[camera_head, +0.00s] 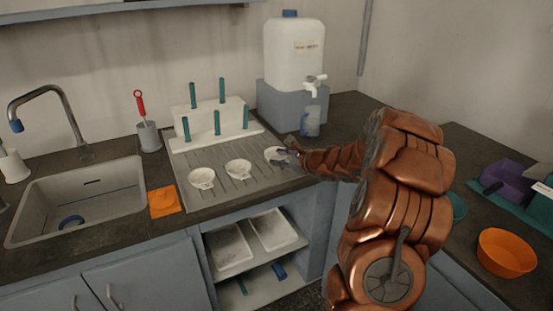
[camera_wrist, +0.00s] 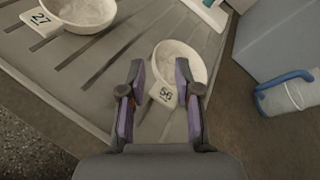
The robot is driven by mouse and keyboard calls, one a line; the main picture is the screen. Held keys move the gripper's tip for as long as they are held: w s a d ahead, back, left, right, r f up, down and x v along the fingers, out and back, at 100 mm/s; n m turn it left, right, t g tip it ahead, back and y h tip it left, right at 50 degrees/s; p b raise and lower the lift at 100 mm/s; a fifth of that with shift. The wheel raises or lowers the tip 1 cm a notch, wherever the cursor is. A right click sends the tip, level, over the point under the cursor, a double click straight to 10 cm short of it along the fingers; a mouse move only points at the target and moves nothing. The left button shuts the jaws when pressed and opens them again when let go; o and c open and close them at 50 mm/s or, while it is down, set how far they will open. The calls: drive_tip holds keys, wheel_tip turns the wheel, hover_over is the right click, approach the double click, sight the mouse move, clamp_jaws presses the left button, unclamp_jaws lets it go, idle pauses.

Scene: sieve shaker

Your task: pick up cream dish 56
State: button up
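Cream dish 56 (camera_wrist: 181,60) sits on the grooved grey drainboard, with its white "56" tag (camera_wrist: 164,94) facing my gripper. In the head view the dish (camera_head: 273,154) is the rightmost of three pale dishes and is partly hidden by my gripper. My gripper (camera_wrist: 163,74) is open in the wrist view, its two purple-padded fingers on either side of the tag and the near rim. I cannot tell whether the fingers touch the dish. In the head view my gripper (camera_head: 287,153) reaches in from the right.
Dish 27 (camera_wrist: 82,12) and other dishes (camera_head: 238,169) (camera_head: 202,178) stand to the left on the drainboard (camera_head: 215,194). A blue-handled jug (camera_wrist: 289,93) stands to the right. A rack with teal pegs (camera_head: 210,127) and a water container (camera_head: 294,52) are behind.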

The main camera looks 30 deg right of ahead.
drive_tip(key=x, duration=0.3)
drive_tip(key=shift+f, duration=0.35)
drive_tip(key=shift+w+a+f, duration=0.1)
drive_tip(key=shift+w, duration=0.5)
clamp_jaws()
